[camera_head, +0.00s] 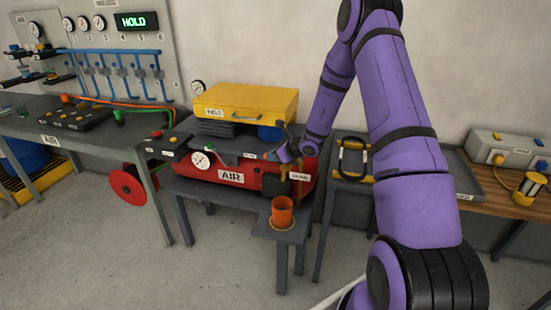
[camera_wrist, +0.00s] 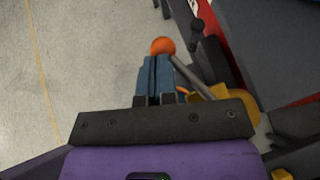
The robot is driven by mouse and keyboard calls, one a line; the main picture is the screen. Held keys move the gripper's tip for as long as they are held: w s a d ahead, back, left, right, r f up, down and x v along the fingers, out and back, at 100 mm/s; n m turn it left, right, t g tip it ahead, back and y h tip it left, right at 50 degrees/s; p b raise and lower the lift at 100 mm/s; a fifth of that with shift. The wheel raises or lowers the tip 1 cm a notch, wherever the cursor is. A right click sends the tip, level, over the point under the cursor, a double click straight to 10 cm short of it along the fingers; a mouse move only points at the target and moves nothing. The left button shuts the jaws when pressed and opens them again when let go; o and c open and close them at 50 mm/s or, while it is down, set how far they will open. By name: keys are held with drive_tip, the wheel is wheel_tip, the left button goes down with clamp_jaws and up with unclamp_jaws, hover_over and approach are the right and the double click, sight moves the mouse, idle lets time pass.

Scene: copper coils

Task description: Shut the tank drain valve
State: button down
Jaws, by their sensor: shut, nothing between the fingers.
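My gripper (camera_head: 272,156) is over the tank's right part; my arm and hand hide some of the drain area. In the wrist view its blue fingers (camera_wrist: 155,72) are shut together and empty. An orange round knob (camera_wrist: 162,46) shows right at the fingertips. A grey rod (camera_wrist: 190,74) runs from beside it towards a yellow-brass part (camera_wrist: 232,98), which looks like the valve. I cannot tell whether the fingers touch the knob.
An orange cup (camera_head: 282,216) stands on a small dark stand (camera_head: 262,230) in front of the tank. A yellow case (camera_head: 245,100) sits above the tank. A hose reel (camera_head: 127,188) is at the left, and a wooden bench (camera_head: 510,205) at the right. Floor in front is clear.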

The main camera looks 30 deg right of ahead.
drive_tip(key=shift+w, duration=0.35)
drive_tip(key=shift+d, duration=0.2)
drive_tip(key=shift+s+d, duration=0.3)
drive_tip(key=shift+d, duration=0.3)
drive_tip(key=shift+r, duration=0.1)
